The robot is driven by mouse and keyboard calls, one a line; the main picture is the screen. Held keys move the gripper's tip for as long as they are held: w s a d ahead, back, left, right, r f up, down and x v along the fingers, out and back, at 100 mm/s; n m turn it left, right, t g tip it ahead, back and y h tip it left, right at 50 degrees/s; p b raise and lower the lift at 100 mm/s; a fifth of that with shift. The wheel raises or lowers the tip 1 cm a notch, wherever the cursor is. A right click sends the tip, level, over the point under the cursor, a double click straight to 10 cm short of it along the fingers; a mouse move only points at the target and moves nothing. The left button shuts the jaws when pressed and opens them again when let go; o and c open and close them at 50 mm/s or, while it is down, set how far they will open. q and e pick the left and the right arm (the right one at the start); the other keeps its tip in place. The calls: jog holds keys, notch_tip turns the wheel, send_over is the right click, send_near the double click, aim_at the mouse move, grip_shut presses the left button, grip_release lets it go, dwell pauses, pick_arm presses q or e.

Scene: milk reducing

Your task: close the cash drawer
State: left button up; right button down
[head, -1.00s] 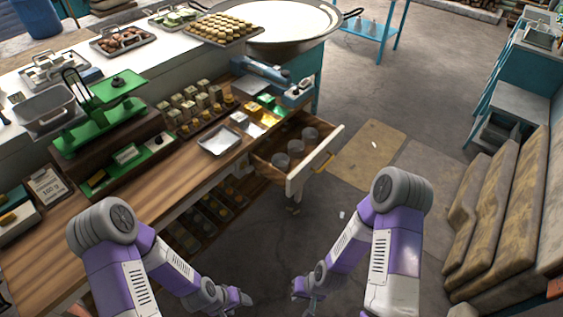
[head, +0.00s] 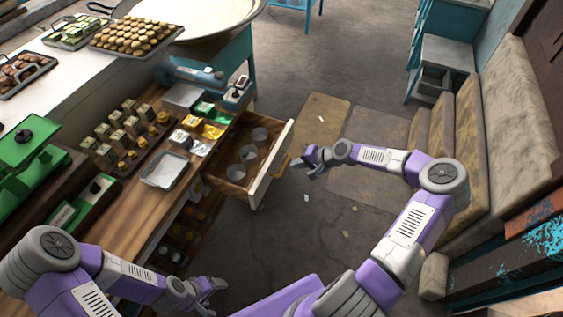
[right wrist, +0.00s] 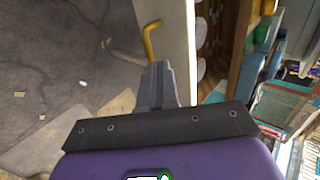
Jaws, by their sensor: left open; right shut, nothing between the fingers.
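The cash drawer (head: 216,182) stands pulled out from the wooden counter, with several round cups inside. Its pale front panel (head: 270,165) carries a yellow handle (head: 284,166). My right gripper (head: 309,164) is shut and empty, just outside the front panel to the right of the handle. In the right wrist view the shut fingers (right wrist: 157,84) point toward the yellow handle (right wrist: 151,38) and the pale front panel (right wrist: 178,48); whether they touch, I cannot tell. My left gripper (head: 217,287) is open and empty, low in front of the counter, away from the drawer.
A metal tray (head: 165,170) and small goods lie on the counter (head: 125,212) left of the drawer. A large pan (head: 205,15) stands behind. Padded seating (head: 515,110) lines the right side. The floor right of the drawer is open, with scattered scraps.

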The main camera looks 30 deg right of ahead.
jog(key=x, duration=0.9)
jog(key=shift+w+a+f+b, duration=0.1)
jog(key=shift+a+f+b, duration=0.05)
jog(key=shift+a+b, duration=0.15)
